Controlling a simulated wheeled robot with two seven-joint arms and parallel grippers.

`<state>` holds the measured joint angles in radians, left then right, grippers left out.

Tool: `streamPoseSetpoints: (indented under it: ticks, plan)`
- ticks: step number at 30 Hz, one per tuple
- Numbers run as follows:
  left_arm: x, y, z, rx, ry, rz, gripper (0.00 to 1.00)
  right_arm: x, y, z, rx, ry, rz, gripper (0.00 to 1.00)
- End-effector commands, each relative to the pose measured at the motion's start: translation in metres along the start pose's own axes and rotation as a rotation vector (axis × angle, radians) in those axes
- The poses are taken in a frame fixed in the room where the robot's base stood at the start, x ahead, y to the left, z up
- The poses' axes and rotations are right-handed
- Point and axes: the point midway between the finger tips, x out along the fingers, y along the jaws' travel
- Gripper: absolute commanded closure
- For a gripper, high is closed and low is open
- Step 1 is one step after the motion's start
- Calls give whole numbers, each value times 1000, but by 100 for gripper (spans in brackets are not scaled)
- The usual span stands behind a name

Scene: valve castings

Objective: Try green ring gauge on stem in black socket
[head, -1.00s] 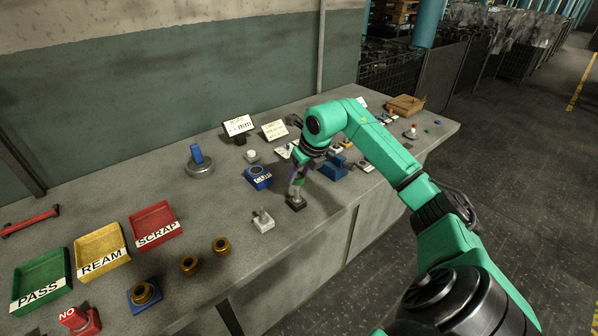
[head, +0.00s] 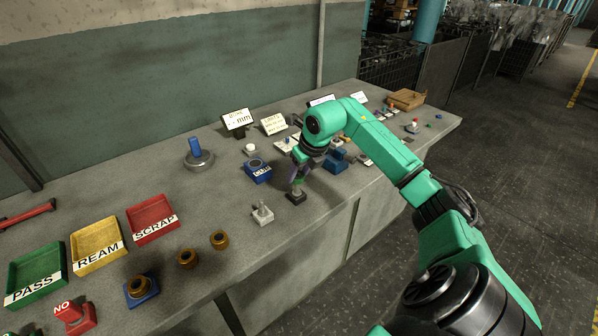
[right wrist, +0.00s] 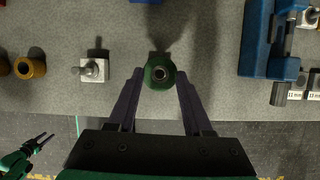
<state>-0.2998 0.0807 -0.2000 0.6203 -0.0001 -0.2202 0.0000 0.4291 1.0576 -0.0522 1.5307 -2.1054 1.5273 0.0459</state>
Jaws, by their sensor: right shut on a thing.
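The green ring gauge (right wrist: 152,83) is between the fingers of my right gripper (right wrist: 160,75), which is shut on it. The grey stem's round end (right wrist: 160,73) shows within the ring's hole; how far the ring is down the stem I cannot tell. In the head view my right gripper (head: 298,183) points down right over the black socket (head: 296,198). From the wrist the ring hides most of this socket. My left gripper (right wrist: 44,138) shows small at the lower left of the right wrist view, its fingers apart and empty, away from the bench.
A white socket with a stem (head: 263,214) stands just left of the black one. A blue block (head: 257,172) and blue fixture (head: 335,163) stand behind. PASS (head: 38,275), REAM (head: 97,246) and SCRAP (head: 152,220) trays and brass rings (head: 188,258) are farther left.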

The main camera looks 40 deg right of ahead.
Motion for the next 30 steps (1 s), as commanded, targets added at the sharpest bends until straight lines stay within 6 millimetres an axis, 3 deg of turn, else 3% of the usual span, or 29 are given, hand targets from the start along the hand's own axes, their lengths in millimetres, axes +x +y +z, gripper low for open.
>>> streamPoseSetpoints:
  ticks: [30]
  plan:
    - [7, 0, 1, 0, 0, 0, 50, 8, 0, -4, 0, 1, 0, 100]
